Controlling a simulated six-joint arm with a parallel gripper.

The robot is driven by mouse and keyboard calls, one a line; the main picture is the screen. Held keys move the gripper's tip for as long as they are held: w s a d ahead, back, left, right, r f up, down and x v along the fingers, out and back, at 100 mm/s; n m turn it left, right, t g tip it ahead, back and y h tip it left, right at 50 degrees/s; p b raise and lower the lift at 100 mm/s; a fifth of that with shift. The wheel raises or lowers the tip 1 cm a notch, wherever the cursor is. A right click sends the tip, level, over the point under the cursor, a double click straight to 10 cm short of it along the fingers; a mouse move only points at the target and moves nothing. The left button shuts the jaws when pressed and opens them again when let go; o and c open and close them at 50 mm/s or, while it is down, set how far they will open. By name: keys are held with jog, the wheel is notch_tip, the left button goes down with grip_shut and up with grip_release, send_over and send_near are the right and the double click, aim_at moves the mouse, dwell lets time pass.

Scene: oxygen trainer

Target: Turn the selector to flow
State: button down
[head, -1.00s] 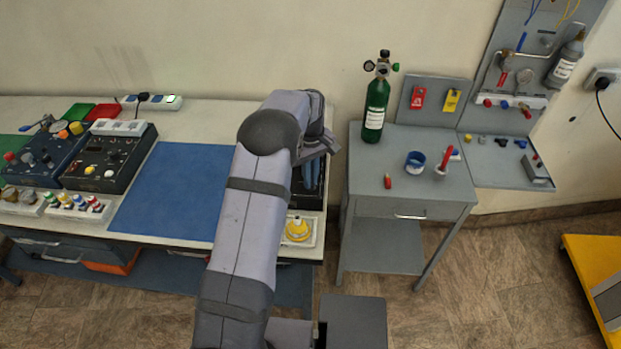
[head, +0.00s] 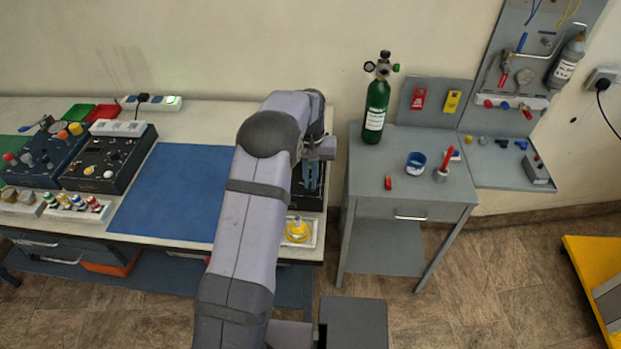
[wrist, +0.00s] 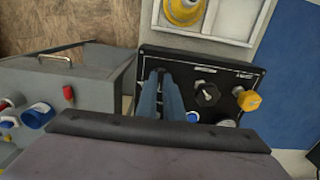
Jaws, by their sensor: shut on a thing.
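The black panel (head: 316,201) sits at the right end of the bench, mostly hidden by my arm in the head view. In the wrist view the panel (wrist: 185,61) shows a black knob (wrist: 207,94), a yellow knob (wrist: 249,101) and a small blue part (wrist: 192,116). My gripper (head: 311,186) points down at the panel. In the wrist view my gripper's narrow fingers (wrist: 160,76) are at the panel's left side, left of the black knob. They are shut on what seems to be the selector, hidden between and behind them. Its pointer and setting cannot be seen.
A white tray with a yellow part (head: 298,230) lies close in front of the panel. A blue mat (head: 165,195) lies to the left. The grey side table (head: 440,200), with a green cylinder (head: 375,112), stands right across a narrow gap.

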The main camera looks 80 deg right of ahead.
aim_at(310, 183)
jog(key=shift+d+r, duration=0.1)
dwell(0.3)
jog(key=c, duration=1.9)
grip_release()
jog(key=shift+r+b, duration=1.25)
jog(key=shift+r, duration=2.4)
